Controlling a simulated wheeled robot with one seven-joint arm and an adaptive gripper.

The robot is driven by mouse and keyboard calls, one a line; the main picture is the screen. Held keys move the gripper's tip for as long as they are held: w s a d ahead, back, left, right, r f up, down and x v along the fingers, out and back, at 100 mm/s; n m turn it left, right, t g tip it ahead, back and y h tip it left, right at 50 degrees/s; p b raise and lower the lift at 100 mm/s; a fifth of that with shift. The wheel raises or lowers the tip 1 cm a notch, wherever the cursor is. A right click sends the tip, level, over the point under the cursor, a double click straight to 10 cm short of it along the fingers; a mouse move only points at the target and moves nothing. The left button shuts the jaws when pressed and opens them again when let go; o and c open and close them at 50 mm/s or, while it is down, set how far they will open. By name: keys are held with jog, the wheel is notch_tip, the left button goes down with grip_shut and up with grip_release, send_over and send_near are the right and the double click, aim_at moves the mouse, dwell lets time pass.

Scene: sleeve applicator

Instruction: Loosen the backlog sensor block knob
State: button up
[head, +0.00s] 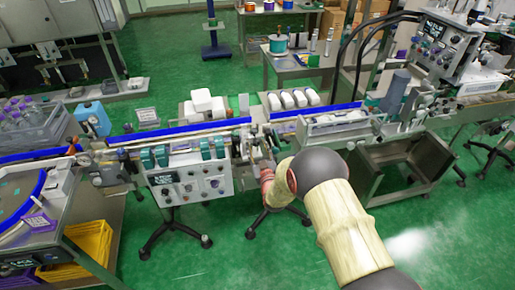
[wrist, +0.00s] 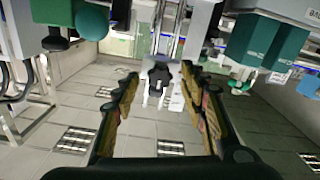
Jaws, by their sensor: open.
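My gripper (wrist: 160,85) is open in the wrist view, with one finger on each side and a gap between them. A small dark part with pale prongs (wrist: 159,77) shows beyond the fingertips, in line with the gap; I cannot tell whether it is the sensor block knob. No contact with it is visible. Metal rods rise above it. A teal block (wrist: 252,40) hangs to the right of the right finger. In the head view, my gripper is small and partly hidden beside the conveyor, at the end of my arm. The backlog sensor block knob cannot be singled out there.
A control panel (head: 190,187) with knobs stands left of my arm. The conveyor's blue guide rail (head: 180,132) runs behind it. White bottles (head: 201,101) stand behind the rail. An open metal bin (head: 405,160) is at right. Green floor is open in front.

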jog(key=shift+c, duration=0.8)
grip_shut()
